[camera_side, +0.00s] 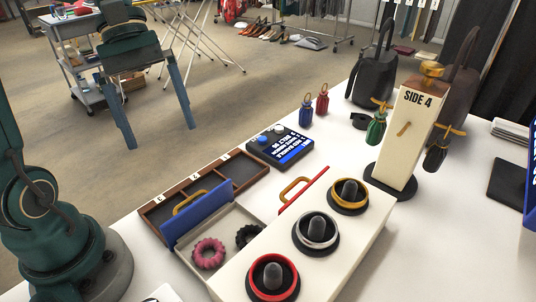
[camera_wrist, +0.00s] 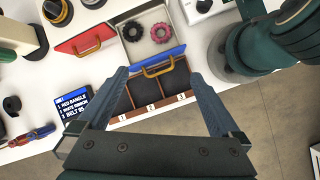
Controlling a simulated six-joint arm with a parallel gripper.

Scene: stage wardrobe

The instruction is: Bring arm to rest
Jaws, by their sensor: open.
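My gripper (camera_side: 160,136) is open and empty, raised in the air at the upper left of the side view, apart from the table. In the wrist view its two blue fingers (camera_wrist: 157,74) stand wide apart, with the wooden tray (camera_wrist: 146,112) seen between them. The tray (camera_side: 156,207) has three compartments numbered 1, 2 and 3, and those I can see into look empty. My gripper touches nothing.
A white box (camera_side: 190,262) holds a pink and a black scrunchie beside an upright blue panel (camera_side: 195,212). A red panel (camera_side: 303,190), posts with rings (camera_side: 273,272), a list screen (camera_side: 282,150) and a "SIDE 4" stand (camera_side: 400,140) occupy the table. A cart (camera_side: 85,60) stands behind.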

